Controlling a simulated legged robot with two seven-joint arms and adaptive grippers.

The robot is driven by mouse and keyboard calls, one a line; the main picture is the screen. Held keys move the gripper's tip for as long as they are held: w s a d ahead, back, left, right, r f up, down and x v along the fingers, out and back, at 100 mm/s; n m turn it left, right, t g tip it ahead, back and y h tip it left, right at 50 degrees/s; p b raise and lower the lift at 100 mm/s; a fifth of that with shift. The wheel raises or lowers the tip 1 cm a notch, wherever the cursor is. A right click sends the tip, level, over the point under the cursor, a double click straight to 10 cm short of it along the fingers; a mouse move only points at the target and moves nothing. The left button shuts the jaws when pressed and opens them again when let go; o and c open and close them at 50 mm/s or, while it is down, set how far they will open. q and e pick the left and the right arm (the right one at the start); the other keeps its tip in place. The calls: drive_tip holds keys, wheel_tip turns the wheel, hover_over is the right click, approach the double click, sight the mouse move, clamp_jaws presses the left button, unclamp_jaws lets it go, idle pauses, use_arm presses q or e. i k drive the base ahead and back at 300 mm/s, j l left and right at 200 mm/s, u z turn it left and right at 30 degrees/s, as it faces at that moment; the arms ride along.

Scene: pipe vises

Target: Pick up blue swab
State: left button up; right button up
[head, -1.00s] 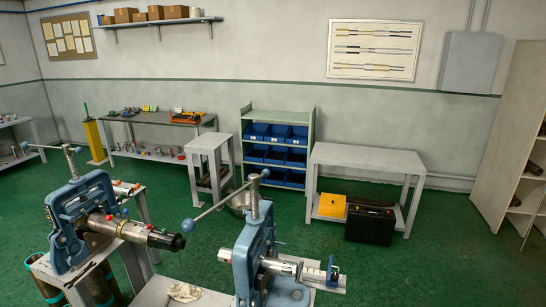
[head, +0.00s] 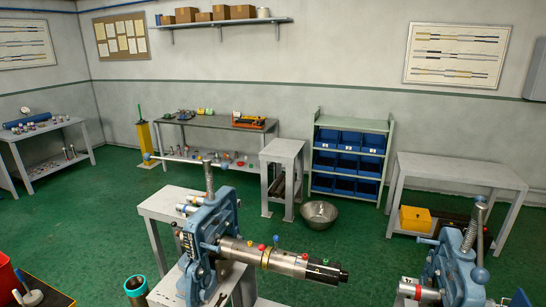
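A long blue cylinder (head: 27,124) lies on top of the grey table at the far left. It may be the blue swab, but it is too small to tell for sure. A small blue part (head: 520,298) also shows at the bottom right edge, mostly cut off. Neither of my grippers is in view.
A blue pipe vise (head: 208,235) holding a metal pipe (head: 285,263) stands in front of me. Another vise (head: 458,270) is at the right. A metal bowl (head: 319,214) sits on the green floor. The left table (head: 45,137) stands beyond open floor (head: 85,215).

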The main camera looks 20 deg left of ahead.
sight(32, 299)
drive_tip(key=j, duration=0.6)
drive_tip(key=i+j+u, duration=0.15)
drive_tip(key=j, duration=1.1)
drive_tip(key=i+j+u, duration=0.1)
drive_tip(key=j, duration=0.5)
drive_tip(key=i+j, duration=0.1)
drive_tip(key=j, duration=0.55)
drive_tip(key=k+u, duration=0.05)
